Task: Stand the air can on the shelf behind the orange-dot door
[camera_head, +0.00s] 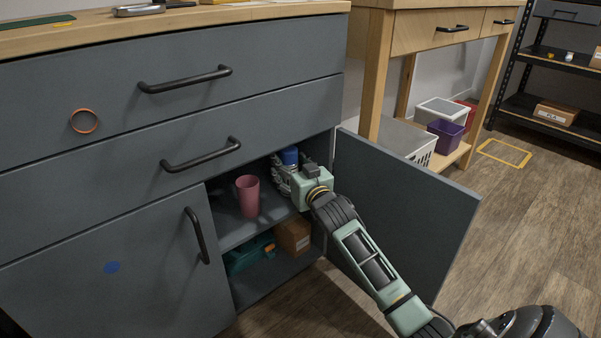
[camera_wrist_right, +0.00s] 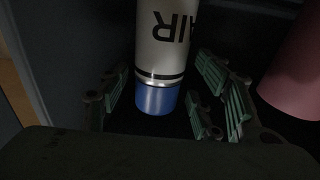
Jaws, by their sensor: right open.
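The air can, white with a dark "AIR" label and a blue cap (camera_head: 289,156), is on the upper level inside the open right-hand cabinet compartment. In the right wrist view its white body (camera_wrist_right: 163,40) and blue cap show between my open finger pads. My right gripper (camera_head: 283,178) reaches into the compartment around the can, fingers spread on both sides with gaps visible. The can looks upright; its base is hidden. The cabinet door (camera_head: 405,210) stands wide open to the right; no orange dot shows on its visible face. My left gripper is out of view.
A pink cup (camera_head: 247,196) stands on the shelf (camera_head: 232,235) left of my gripper. Below are a teal case (camera_head: 250,254) and a cardboard box (camera_head: 293,236). The closed left door has a blue dot (camera_head: 112,267). An orange ring (camera_head: 84,120) marks the upper drawer.

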